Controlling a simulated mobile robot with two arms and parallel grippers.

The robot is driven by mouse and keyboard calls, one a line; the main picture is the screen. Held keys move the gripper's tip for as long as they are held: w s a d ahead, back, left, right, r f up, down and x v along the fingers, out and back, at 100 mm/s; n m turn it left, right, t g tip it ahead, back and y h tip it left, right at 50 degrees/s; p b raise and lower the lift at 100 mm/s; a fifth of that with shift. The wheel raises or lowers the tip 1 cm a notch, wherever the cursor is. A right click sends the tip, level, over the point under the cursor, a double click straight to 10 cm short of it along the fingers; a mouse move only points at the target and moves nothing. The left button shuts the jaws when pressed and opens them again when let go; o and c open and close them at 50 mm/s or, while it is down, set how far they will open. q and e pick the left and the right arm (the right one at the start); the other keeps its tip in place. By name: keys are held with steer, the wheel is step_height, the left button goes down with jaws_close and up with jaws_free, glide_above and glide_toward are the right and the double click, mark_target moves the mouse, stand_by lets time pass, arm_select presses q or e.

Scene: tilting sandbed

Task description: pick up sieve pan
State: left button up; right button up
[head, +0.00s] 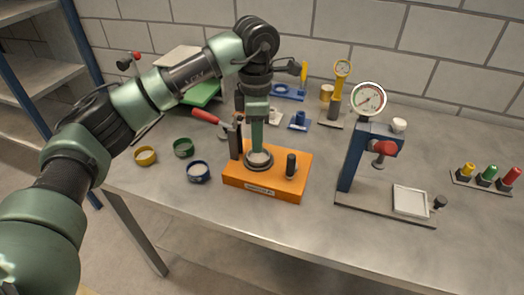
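My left arm reaches in from the left, bends over and comes down to an orange block (234,180) with a label on its front. My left gripper (257,148) points down at a round grey metal dish (261,163) set on that block. The dish may be the sieve pan; I cannot tell for sure. The gripper hides its far side. Whether the fingers touch or grip it cannot be made out. My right gripper is not in view.
Yellow (145,156), green (183,147) and blue (198,171) rings lie left of the block. A blue gauge press (356,157) with a white square tray (410,201) stands right. The front middle is clear.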

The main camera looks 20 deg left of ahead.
mark_target(259, 158)
arm_select(q)
steer(key=f, duration=0.1)
steer(key=f+p, duration=0.1)
steer(key=shift+s+d+f, duration=0.1)
steer(key=shift+s+f, duration=0.25)
steer(key=shift+s, duration=0.05)
steer(key=f, duration=0.2)
steer(key=f+p, duration=0.1)
steer(key=f, duration=0.1)
steer(key=shift+w+d, duration=0.15)
steer(key=shift+w, duration=0.15)
jaws_close()
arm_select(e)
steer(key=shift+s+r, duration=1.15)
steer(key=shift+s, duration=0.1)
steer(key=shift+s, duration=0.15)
